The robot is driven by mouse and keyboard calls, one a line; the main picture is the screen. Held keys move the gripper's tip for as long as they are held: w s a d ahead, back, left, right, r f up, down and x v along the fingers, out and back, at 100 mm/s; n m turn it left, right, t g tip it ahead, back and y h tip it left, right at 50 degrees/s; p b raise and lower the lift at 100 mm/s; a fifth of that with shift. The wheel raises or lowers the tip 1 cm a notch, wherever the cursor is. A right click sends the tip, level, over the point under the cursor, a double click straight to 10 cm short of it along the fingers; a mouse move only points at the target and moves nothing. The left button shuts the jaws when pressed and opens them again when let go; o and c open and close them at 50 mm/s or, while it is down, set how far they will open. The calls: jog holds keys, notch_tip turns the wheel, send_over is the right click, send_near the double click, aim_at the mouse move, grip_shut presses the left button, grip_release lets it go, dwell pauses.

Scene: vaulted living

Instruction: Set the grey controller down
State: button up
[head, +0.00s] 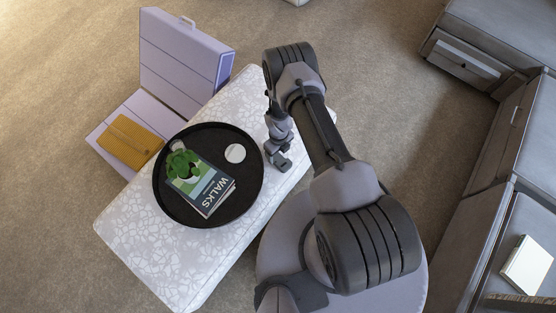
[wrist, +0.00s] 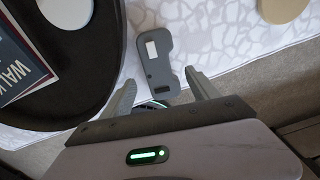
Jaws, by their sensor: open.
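The grey controller (wrist: 155,63) lies on the white patterned ottoman (head: 140,245), just right of the round black tray (head: 240,196) in the wrist view. It has a white rectangle near its far end and a dark patch near its near end. My gripper (wrist: 159,78) is open, with one finger on each side of the controller's near end. I see gaps between the fingers and the controller. In the head view my gripper (head: 279,159) is low over the ottoman beside the tray, and I cannot clearly tell the controller apart from it there.
The tray holds a book (head: 205,190), a green plant (head: 182,164) and a white disc (head: 235,153). A tan round object (wrist: 280,9) lies beyond the controller to the right. A lilac case (head: 180,62) with a mustard notebook (head: 130,142) stands left. Grey cabinets (head: 515,130) line the right.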

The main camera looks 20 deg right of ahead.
aim_at(277, 158)
jog(key=f, duration=0.1)
jog(key=f+b, duration=0.1)
jog(key=f, duration=0.1)
jog(key=f+b, duration=0.1)
jog(key=f, duration=0.1)
jog(key=shift+a, duration=0.25)
jog(key=shift+r, duration=0.25)
grip_shut()
